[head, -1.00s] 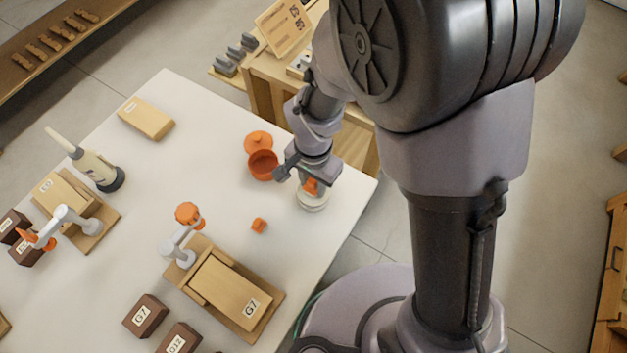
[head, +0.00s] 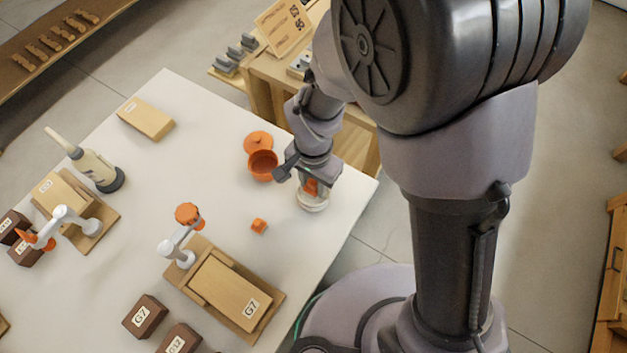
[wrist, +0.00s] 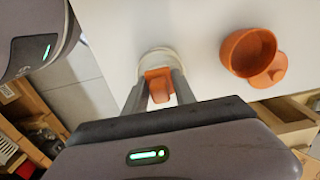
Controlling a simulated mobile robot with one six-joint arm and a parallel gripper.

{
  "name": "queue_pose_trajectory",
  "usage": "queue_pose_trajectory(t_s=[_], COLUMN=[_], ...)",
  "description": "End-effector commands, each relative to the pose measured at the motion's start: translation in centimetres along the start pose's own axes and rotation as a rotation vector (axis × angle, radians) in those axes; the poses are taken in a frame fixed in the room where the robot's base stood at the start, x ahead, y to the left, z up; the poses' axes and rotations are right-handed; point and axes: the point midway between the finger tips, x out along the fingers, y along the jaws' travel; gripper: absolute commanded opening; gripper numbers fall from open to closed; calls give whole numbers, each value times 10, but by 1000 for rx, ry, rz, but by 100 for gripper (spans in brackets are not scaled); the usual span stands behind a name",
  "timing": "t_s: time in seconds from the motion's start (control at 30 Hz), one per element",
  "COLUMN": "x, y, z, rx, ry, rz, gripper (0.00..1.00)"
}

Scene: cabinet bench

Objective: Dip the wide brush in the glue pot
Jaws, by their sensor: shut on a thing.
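My gripper (head: 308,186) is over the right corner of the white table. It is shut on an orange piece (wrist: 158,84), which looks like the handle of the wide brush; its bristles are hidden. The piece stands in or over a round white cup (head: 312,203), which also shows in the wrist view (wrist: 157,58). An open orange pot (head: 262,166), likely the glue pot, stands just left of the gripper. Its round orange lid (head: 257,142) lies beside it. In the wrist view the pot (wrist: 247,54) is right of the fingers.
A small orange block (head: 259,226) lies in front of the pot. A G7 wooden box with board (head: 230,294), an orange-topped clamp-like fixture (head: 187,213), dark blocks (head: 145,315) and a beige bottle-like tool (head: 100,170) occupy the left and front. The table's middle is mostly clear.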

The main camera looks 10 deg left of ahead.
Motion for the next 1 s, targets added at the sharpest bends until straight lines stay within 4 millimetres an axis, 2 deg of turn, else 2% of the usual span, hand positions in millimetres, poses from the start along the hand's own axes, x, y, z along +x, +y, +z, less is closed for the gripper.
queue_pose_trajectory(t_s=[0.57, 1.0], x=[-67, -68], y=[-1, -1], z=[-1, -1], rx=[-1, -1], ry=[2, 2], rz=[-3, -3], gripper=[0, 0])
